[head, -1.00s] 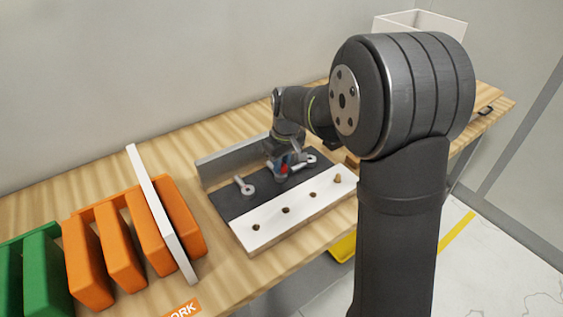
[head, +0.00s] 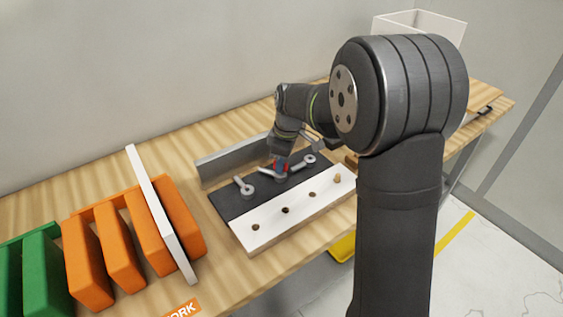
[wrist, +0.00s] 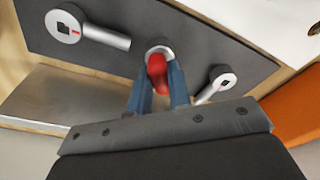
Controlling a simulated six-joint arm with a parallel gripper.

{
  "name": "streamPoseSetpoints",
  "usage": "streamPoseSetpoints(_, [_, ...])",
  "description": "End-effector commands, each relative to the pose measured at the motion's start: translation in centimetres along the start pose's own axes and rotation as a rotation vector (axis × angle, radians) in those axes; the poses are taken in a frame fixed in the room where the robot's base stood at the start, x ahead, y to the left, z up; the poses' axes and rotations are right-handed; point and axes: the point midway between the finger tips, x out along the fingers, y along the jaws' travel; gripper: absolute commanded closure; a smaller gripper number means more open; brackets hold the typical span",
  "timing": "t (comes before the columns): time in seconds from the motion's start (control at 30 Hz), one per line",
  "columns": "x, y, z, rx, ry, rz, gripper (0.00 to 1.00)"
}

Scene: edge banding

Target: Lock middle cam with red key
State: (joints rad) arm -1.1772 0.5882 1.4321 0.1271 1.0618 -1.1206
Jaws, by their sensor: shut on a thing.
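My gripper (head: 280,164) is shut on the red key (wrist: 157,72), which shows between its two blue fingers in the wrist view. The key's lower end is at the round head of the middle cam (wrist: 158,47); how deep it sits is hidden. In the head view the middle cam (head: 280,176) lies under my gripper, with a light bar reaching left from it. The left cam (head: 247,189) and the right cam (head: 309,160) stand on either side on the dark plate (head: 233,207), each with a lever. In the wrist view one outer cam (wrist: 68,25) shows a dark square socket and a red mark.
A white board (head: 270,226) with several holes and one wooden peg (head: 337,178) lies along the dark plate's front. A grey metal rail (head: 228,163) stands behind. Orange blocks (head: 123,252) and a leaning white panel (head: 160,210) stand left. A white bin (head: 432,25) is at the back right.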

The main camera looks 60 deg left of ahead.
Motion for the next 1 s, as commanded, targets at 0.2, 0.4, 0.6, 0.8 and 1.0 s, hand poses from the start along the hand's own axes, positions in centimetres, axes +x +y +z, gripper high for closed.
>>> streamPoseSetpoints(0.2, [0.03, 0.05, -0.17, -0.157, 0.003, -0.02, 1.0])
streamPoseSetpoints(0.4, [0.03, 0.03, -0.17, -0.171, 0.003, -0.022, 1.0])
streamPoseSetpoints(0.6, [0.05, 0.05, -0.17, -0.22, 0.003, -0.029, 1.0])
streamPoseSetpoints(0.8, [0.04, 0.09, -0.22, -0.435, 0.003, -0.056, 1.0])
streamPoseSetpoints(1.0, [0.08, 0.09, -0.22, -0.575, 0.003, -0.075, 1.0])
